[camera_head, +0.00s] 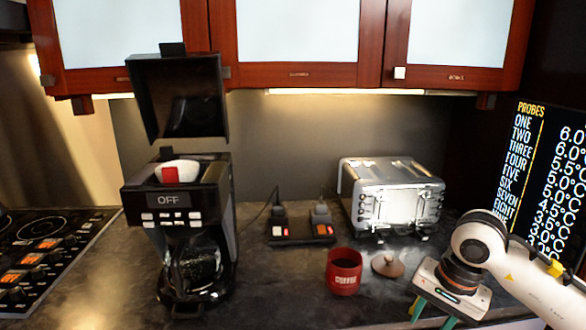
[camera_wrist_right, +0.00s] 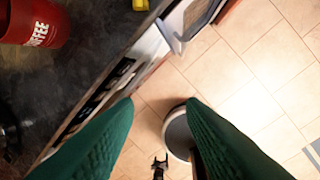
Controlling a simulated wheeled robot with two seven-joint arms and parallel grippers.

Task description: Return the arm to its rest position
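My right arm (camera_head: 535,285) comes in from the right edge of the head view. Its gripper (camera_head: 433,312) points down beside the counter's front right, to the right of the red mug, and its fingertips are cut off. In the wrist view the two green fingers (camera_wrist_right: 160,103) are spread apart with nothing between them. Tiled floor shows below them, past the counter edge. My left arm and gripper are not in view.
A red coffee mug (camera_head: 344,271) and a brown round lid (camera_head: 387,265) are nearest the gripper. A toaster (camera_head: 391,196) stands behind. A coffee maker (camera_head: 178,205) with raised lid stands left. Cabinets (camera_head: 295,75) hang above. The wrist view shows the counter edge (camera_wrist_right: 110,85) and open floor (camera_wrist_right: 245,75).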

